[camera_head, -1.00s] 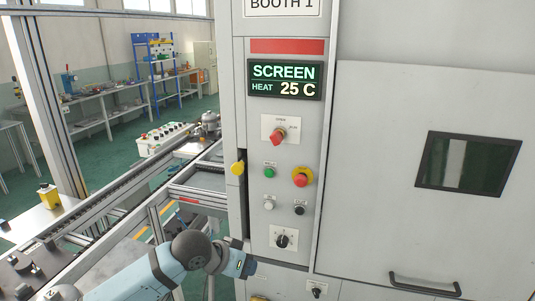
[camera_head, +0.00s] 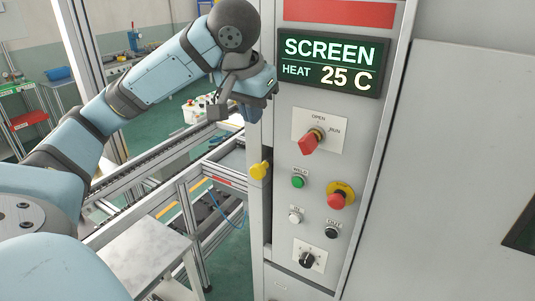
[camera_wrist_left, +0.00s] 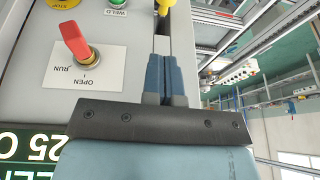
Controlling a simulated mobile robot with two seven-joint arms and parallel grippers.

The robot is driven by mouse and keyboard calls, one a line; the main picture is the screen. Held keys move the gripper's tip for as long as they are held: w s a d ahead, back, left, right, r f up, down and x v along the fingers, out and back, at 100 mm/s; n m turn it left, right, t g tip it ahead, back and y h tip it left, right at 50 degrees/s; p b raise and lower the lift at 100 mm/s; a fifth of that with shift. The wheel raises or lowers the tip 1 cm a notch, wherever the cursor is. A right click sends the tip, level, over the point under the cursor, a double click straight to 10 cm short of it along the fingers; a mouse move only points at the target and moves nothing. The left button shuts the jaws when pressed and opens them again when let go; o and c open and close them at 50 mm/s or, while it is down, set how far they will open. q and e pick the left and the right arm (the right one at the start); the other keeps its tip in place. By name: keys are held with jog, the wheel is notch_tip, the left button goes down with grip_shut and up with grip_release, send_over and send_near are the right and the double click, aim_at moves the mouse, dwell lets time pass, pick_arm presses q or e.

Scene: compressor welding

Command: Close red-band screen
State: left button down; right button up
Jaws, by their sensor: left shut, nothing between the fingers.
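The booth panel carries a red band (camera_head: 340,12) above a lit display (camera_head: 333,63) reading SCREEN, HEAT 25 C. Below it is a red rotary switch (camera_head: 312,140) on a white plate marked OPEN and RUN; which mark it points to is unclear. The switch also shows at upper left in the left wrist view (camera_wrist_left: 76,41). My left gripper (camera_head: 252,114) is shut and empty, left of the display and switch, apart from the switch. Its blue fingers (camera_wrist_left: 165,62) are together in the wrist view. My right gripper is not in view.
Below the switch are a green button (camera_head: 298,181), a red emergency stop (camera_head: 338,198), white (camera_head: 295,216) and black (camera_head: 331,232) buttons, and a black dial (camera_head: 307,260). A yellow knob (camera_head: 260,171) juts from the panel's left edge. Conveyor rails (camera_head: 125,185) run left.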

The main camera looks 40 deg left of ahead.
pick_arm(q)
send_near(260, 166)
jog(key=x, duration=0.6)
jog(key=shift+w+r, duration=0.1)
jog(key=shift+w, duration=0.1)
jog(key=shift+f, duration=0.65)
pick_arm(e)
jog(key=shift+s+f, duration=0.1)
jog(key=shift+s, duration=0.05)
pick_arm(q)
jog(key=shift+f, duration=0.1)
jog(key=shift+a, duration=0.1)
